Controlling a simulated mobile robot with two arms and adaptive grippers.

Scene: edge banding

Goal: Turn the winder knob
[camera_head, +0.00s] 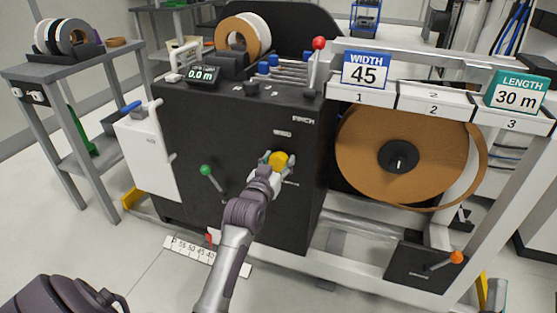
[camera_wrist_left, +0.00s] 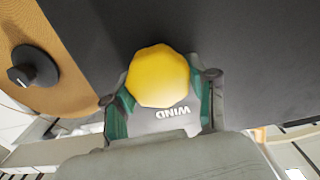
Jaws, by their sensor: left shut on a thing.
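The winder knob is a yellow, many-sided knob (camera_head: 282,159) on the black front panel of the machine. In the left wrist view the knob (camera_wrist_left: 159,76) fills the space between the green-padded fingers, above a label reading "WIND". My left gripper (camera_head: 274,166) reaches up to the panel and is shut on the knob, with one finger on each side. The gripper hides part of the knob in the head view. My right gripper is not in view.
A green-tipped lever (camera_head: 206,171) sticks out left of the knob. A red-topped lever (camera_head: 319,44) stands above. A large brown banding roll (camera_head: 365,150) hangs to the right, under the "WIDTH 45" sign (camera_head: 365,71). A display (camera_head: 202,75) reads 0.0 m.

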